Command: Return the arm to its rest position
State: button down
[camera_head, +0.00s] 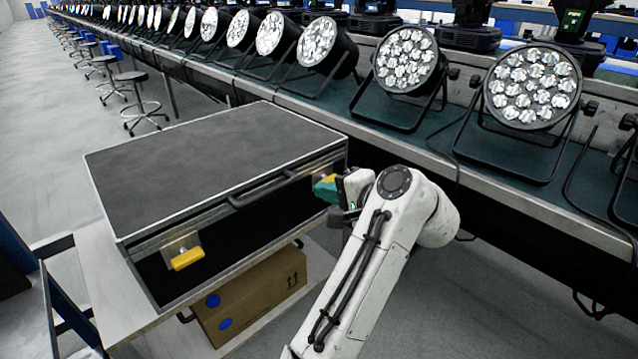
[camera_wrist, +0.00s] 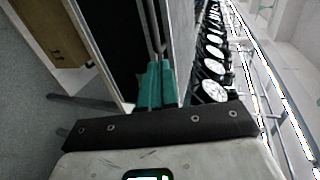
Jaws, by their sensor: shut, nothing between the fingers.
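My white arm reaches up from the bottom of the head view. My gripper (camera_head: 326,188) has teal fingers and is at the right end of the case's open front, close to a yellow latch there. In the wrist view my gripper (camera_wrist: 156,84) shows its two teal fingers side by side, shut with nothing between them. The grey flight case (camera_head: 215,160) stands on a light wooden table (camera_head: 95,265). Its front is open and dark inside, with a handle bar (camera_head: 262,188) across it and a yellow latch (camera_head: 187,258) at the left. I cannot tell whether my fingers touch the case.
A long bench (camera_head: 545,210) with a row of par cans (camera_head: 408,62) runs behind and right of my arm. A cardboard box (camera_head: 250,295) sits under the case. Stools (camera_head: 145,110) stand at the back left. Grey floor is clear at lower right.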

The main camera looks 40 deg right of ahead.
jog(key=shift+s, duration=0.2)
jog(key=s+f+n+g+h, duration=0.1)
jog(key=s+f+n+g, duration=0.3)
jog(key=s+f+n, duration=0.3)
jog(key=s+f+n+g, duration=0.4)
jog(key=s+f+n, duration=0.1)
jog(key=f, duration=0.4)
jog(key=s+a+f+n+g, duration=0.3)
jog(key=s+a+f, duration=0.2)
jog(key=s+f, duration=0.3)
jog(key=s+a+f+n+g, duration=0.3)
jog(key=s+a+f, duration=0.25)
jog(key=s, duration=0.45)
notch_tip(320, 180, up, 18)
jog(key=w+p, duration=0.1)
jog(key=p, duration=1.7)
jog(key=shift+w+d+f+t+y, duration=0.15)
jog(key=shift+d+t+y, duration=0.15)
jog(key=shift+y, duration=0.1)
